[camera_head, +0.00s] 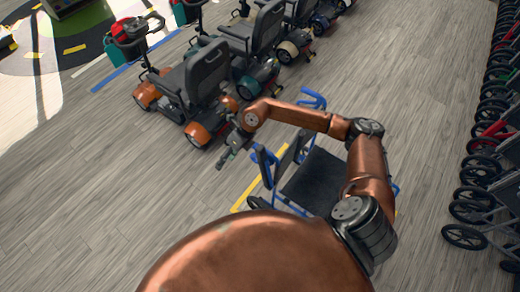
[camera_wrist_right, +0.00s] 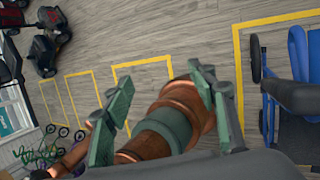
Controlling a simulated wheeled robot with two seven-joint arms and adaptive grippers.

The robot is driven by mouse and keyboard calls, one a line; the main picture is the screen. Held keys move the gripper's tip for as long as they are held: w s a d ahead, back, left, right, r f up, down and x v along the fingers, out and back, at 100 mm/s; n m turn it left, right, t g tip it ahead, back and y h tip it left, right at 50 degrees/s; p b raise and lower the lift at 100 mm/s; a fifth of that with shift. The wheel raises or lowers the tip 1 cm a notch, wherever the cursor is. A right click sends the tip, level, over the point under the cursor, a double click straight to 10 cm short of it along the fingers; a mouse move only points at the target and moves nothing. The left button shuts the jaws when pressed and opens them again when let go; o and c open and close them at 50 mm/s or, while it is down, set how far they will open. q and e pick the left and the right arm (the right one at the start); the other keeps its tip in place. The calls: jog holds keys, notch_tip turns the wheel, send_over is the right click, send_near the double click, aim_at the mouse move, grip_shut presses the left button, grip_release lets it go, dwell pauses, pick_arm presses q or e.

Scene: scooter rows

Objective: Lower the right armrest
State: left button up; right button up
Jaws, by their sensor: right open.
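An orange scooter (camera_head: 204,82) with a dark seat stands left of centre in the head view, its seat back turned towards me. A blue-framed wheelchair (camera_head: 314,180) with a black seat stands to its right, partly hidden by my right arm. It also shows at the right edge of the right wrist view (camera_wrist_right: 298,98). I cannot tell which part is the right armrest. My right gripper (camera_head: 230,150) hangs between scooter and wheelchair, near the scooter's rear. Its green fingers are open in the right wrist view (camera_wrist_right: 160,75), with no armrest between them. My left gripper is not in view.
More scooters (camera_head: 262,45) stand in a row behind the orange one. Several folded wheelchairs (camera_head: 483,175) line the right edge. Yellow floor lines (camera_head: 247,190) mark bays.

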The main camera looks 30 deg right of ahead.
aim_at(260, 148)
jog(key=d+h, duration=0.2)
jog(key=d, duration=0.3)
jog(key=w+d+h, duration=0.1)
jog(key=d+h, duration=0.1)
jog(key=d, duration=0.4)
jog(key=d+g+h, duration=0.1)
jog(key=d+h, duration=0.1)
jog(key=d, duration=0.3)
jog(key=shift+w+d+f, duration=0.2)
jog(key=shift+w, duration=0.05)
jog(key=shift+d+f, duration=0.15)
jog(key=shift+f, duration=0.15)
jog(key=shift+f+p, duration=1.15)
jog(key=shift+f, duration=2.35)
jog(key=shift+c, duration=0.2)
grip_shut()
